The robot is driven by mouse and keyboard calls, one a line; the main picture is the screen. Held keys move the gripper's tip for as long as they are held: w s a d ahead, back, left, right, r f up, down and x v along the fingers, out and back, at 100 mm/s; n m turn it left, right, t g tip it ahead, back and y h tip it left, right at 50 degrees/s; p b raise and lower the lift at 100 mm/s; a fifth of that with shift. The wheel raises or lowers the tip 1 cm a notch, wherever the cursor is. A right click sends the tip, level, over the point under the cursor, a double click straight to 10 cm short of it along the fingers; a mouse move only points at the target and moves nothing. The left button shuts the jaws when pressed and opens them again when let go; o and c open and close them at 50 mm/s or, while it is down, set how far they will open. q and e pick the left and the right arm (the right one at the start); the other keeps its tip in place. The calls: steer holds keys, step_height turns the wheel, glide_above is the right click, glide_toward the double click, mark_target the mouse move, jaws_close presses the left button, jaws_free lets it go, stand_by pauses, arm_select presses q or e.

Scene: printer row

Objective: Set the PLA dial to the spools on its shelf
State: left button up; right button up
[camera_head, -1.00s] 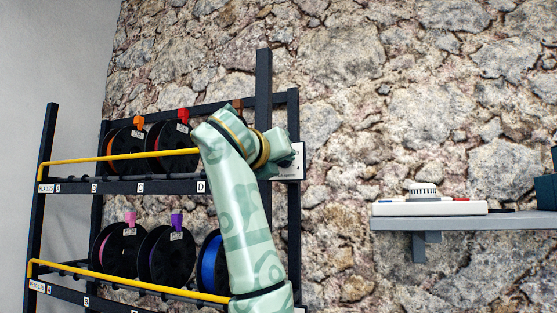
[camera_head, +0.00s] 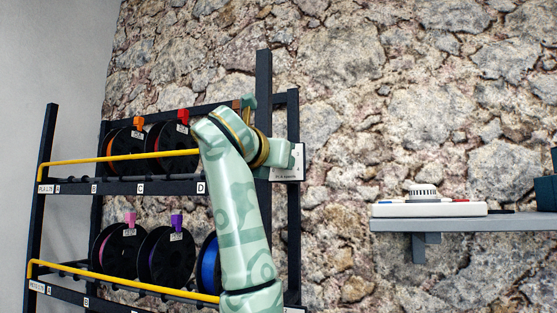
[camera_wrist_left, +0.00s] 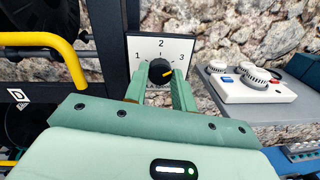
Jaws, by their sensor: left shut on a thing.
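The PLA dial plate (camera_wrist_left: 146,48) is white with numbers 1, 2 and 3; its edge also shows in the head view (camera_head: 297,150). Its black knob (camera_wrist_left: 158,69) has a yellow pointer turned right, towards 3. My left gripper (camera_wrist_left: 161,80) is shut on the knob, a finger on each side. On the upper PLA shelf (camera_head: 160,187) stand a spool with an orange clip (camera_head: 122,146) and one with a red clip (camera_head: 174,140). An orange-brown bit (camera_head: 237,103) shows behind my arm; whether a third spool is there is hidden. My right gripper is out of view.
A lower shelf holds spools with pink (camera_head: 117,250) and purple (camera_head: 166,256) clips and a blue spool (camera_head: 208,262). Yellow rails (camera_head: 120,157) cross the shelf fronts. A white panel with knobs (camera_head: 428,209) lies on a wall shelf at right (camera_head: 480,224).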

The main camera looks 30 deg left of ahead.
arm_select(q)
steer(key=shift+w+f, duration=0.1)
steer(key=shift+f, duration=0.05)
steer(key=o, duration=1)
steer(key=s+d+b, duration=0.2)
steer(key=s+b, duration=1)
steer(key=s, duration=0.4)
steer(key=shift+d, duration=0.35)
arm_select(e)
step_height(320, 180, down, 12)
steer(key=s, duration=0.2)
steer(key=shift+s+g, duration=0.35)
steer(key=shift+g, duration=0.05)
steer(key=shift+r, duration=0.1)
